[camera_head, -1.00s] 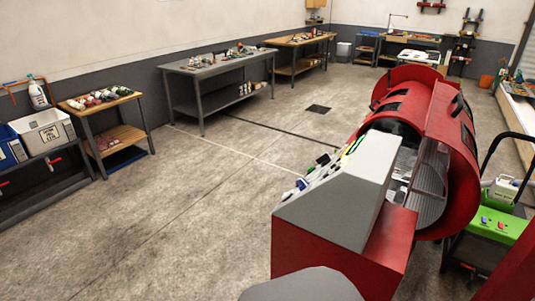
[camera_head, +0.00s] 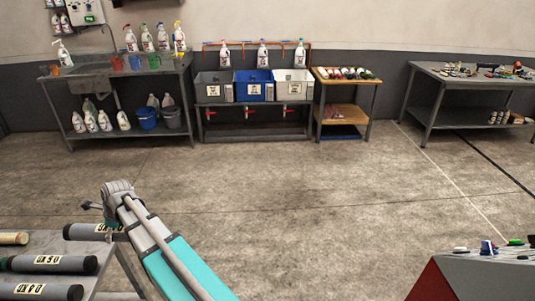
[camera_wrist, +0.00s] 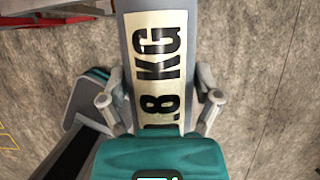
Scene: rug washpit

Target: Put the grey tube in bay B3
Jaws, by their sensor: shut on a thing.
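My gripper (camera_wrist: 160,100) is shut on a grey tube (camera_wrist: 155,60) in the wrist view, one finger on each side. The tube bears a pale label ending in ".8 KG" and runs up past the top edge of that view. Bare floor shows beyond it. In the head view my arm reaches to the lower left, but my gripper cannot be made out clearly there. A grey tube (camera_head: 82,232) shows beside the arm; I cannot tell whether it is the held one. No mark reading B3 shows.
Two labelled dark tubes (camera_head: 50,264) (camera_head: 42,291) and a beige roll end (camera_head: 12,238) lie at a table at lower left. A sink bench (camera_head: 110,75), bins (camera_head: 253,90) and a grey workbench (camera_head: 455,80) line the wall. The floor between is clear.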

